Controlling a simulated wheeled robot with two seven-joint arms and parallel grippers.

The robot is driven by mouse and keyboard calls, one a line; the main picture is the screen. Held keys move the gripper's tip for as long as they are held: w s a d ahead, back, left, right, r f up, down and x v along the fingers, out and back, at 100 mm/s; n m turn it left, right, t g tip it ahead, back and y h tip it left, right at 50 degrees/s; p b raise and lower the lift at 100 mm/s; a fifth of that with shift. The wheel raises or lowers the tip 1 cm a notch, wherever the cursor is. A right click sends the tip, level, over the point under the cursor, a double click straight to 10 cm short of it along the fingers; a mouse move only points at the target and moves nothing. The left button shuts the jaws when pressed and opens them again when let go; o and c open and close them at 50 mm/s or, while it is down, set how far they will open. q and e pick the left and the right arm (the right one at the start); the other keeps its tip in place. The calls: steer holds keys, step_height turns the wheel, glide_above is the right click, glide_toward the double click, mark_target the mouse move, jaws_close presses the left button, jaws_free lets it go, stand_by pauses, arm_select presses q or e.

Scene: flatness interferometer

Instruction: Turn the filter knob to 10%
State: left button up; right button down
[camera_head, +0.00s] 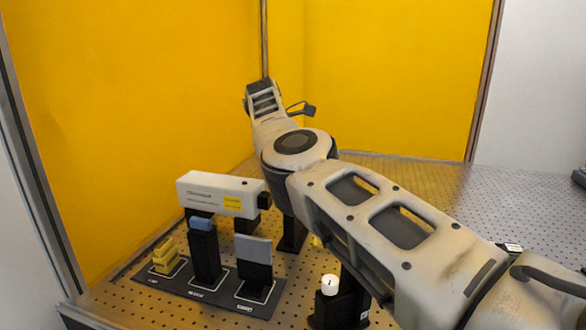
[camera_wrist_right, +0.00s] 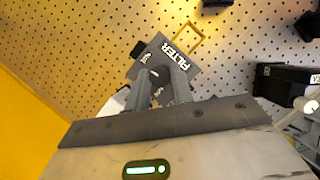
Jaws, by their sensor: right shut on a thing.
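In the right wrist view, a dark plate lettered FILTER (camera_wrist_right: 160,62) lies on the perforated table. My right gripper (camera_wrist_right: 160,82) is over this plate, its two grey fingers shut on the filter knob. The knob is mostly hidden between the fingers, so its pointer and setting cannot be read. Small white marks show on the plate close to the fingers, too small to read. In the head view my right arm reaches in from the lower right across the table and hides the filter plate and the fingers. My left gripper is in neither view.
In the head view a white laser-like unit (camera_head: 222,195) stands left of my arm. In front of it, a dark base (camera_head: 213,293) bears yellow, blue and grey pieces. A black block with a white top (camera_head: 330,285) stands close below my arm. Yellow walls bound the back and left.

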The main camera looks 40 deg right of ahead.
stand_by(0.5)
steer(key=c, duration=1.2)
jaws_free()
steer(key=shift+r, duration=0.1)
